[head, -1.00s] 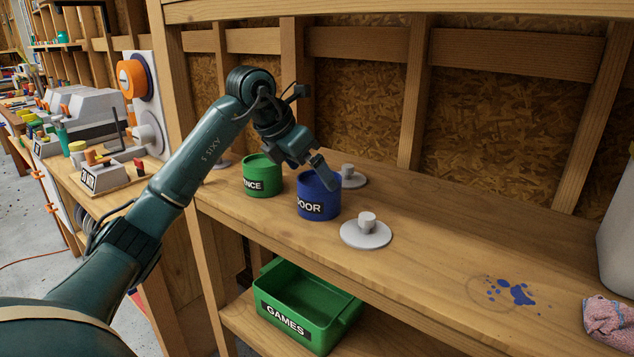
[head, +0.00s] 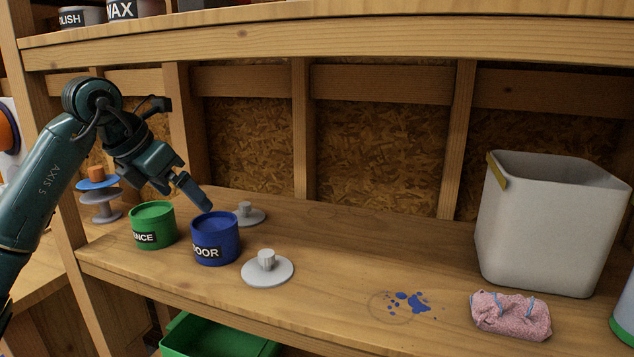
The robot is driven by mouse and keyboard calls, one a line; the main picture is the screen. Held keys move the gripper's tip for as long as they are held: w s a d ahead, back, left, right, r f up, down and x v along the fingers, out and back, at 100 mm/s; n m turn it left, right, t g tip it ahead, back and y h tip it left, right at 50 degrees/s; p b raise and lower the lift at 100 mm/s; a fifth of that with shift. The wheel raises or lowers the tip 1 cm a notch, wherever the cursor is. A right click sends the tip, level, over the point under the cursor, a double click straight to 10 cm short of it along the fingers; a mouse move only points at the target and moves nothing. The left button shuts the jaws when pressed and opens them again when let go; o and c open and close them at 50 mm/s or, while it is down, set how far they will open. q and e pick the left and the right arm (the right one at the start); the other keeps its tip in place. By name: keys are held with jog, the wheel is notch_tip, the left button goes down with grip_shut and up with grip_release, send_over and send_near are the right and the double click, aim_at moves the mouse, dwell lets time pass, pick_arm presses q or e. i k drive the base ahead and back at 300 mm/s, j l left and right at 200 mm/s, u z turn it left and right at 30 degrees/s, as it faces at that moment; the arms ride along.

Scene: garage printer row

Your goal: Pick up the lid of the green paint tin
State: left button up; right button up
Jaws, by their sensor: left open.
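The green paint tin (head: 153,227), its label partly cut off to "NCE", stands upright on the wooden shelf at left. A blue tin (head: 215,240) stands to its right. A grey round lid with a knob (head: 281,274) lies flat in front and to the right of the blue tin. A second grey knobbed lid (head: 254,218) lies behind the blue tin, partly hidden by it. I cannot tell which lid belongs to the green tin. My left gripper (head: 188,196) is open and empty, at the back of the tins, its finger overlapping the blue tin's rim in view. My right gripper is not in view.
Blue paint splashes (head: 413,303) mark the shelf at centre right. A pink cloth (head: 511,315) lies near the front edge. A large grey bin (head: 545,225) stands at right. A green crate (head: 215,340) sits below. An upper shelf (head: 330,42) overhangs. Mid-shelf is clear.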

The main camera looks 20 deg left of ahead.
aim_at(247, 216)
jog(key=k+j, duration=0.25)
jog(key=k, duration=0.2)
jog(key=k+j, duration=0.25)
jog(key=k, duration=0.25)
